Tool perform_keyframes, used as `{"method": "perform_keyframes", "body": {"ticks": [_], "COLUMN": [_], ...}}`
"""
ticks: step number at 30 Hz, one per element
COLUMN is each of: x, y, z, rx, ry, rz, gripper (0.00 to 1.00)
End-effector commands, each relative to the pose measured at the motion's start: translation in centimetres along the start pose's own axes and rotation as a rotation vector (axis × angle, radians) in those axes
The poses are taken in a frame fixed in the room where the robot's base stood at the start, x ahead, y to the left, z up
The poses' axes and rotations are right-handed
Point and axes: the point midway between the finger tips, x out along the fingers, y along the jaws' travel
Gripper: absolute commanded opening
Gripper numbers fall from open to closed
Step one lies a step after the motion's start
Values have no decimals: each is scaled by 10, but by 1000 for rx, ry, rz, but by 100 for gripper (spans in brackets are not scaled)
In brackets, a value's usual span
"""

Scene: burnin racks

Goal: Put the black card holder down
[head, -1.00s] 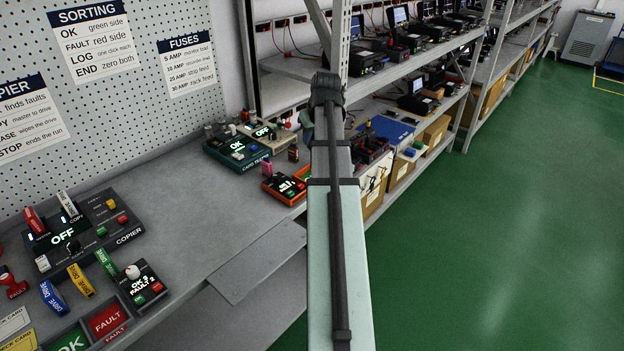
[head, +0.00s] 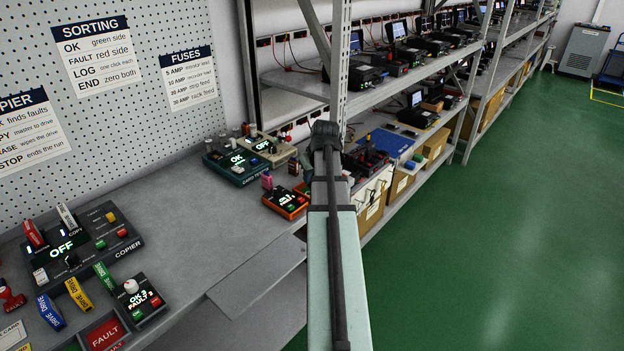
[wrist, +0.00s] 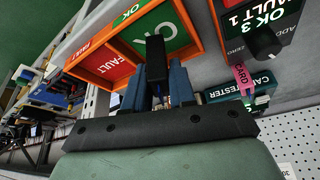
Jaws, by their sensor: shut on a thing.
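My gripper (wrist: 158,88) shows in the wrist view with its two blue fingers shut on the black card holder (wrist: 156,58). The holder is a narrow dark block between the fingers, and its far end lies in front of the green OK compartment (wrist: 165,32) of an orange-rimmed tray (wrist: 194,22). I cannot tell whether it touches the tray. The red FAULT compartment (wrist: 112,58) is beside it, to the left.
A black counter (wrist: 262,25) reading OK 3, FAULT 1 and a pink card (wrist: 242,78) are right of the tray, near a teal card tester (wrist: 240,92). In the head view the copier (head: 85,240) is at left. The middle of the grey bench (head: 190,215) is clear.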

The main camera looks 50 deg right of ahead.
Motion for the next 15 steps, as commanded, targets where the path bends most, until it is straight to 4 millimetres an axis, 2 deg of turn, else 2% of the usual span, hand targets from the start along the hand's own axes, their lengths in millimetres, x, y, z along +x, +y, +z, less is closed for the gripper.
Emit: {"method": "perform_keyframes", "body": {"ticks": [3, 15], "x": [10, 14], "y": [0, 0], "z": [5, 6], "rx": [0, 0], "ry": [-2, 0], "rz": [-1, 0], "gripper": [0, 0]}}
